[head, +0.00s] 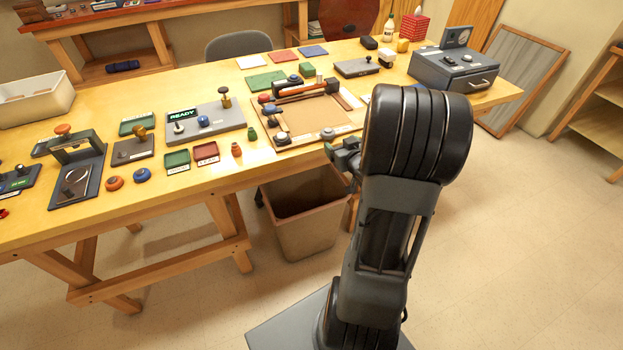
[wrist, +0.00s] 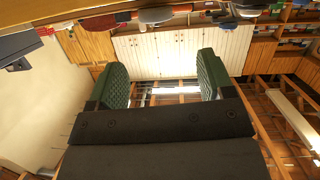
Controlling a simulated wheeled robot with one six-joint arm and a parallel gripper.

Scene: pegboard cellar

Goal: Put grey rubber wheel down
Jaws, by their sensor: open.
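My gripper (head: 345,154) is at the front edge of the workbench, beside the brown tray (head: 300,117), partly hidden by my arm. In the wrist view my gripper (wrist: 164,72) is open, its two green padded fingers wide apart with nothing between them. A small grey round piece (head: 328,133) lies at the tray's front edge, close to the gripper. I cannot tell whether either is the grey rubber wheel.
The wooden workbench (head: 225,185) is crowded with fixtures and small parts. A grey drawer box (head: 455,72) stands at its right end. A brown bin (head: 305,215) stands on the floor below the front edge.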

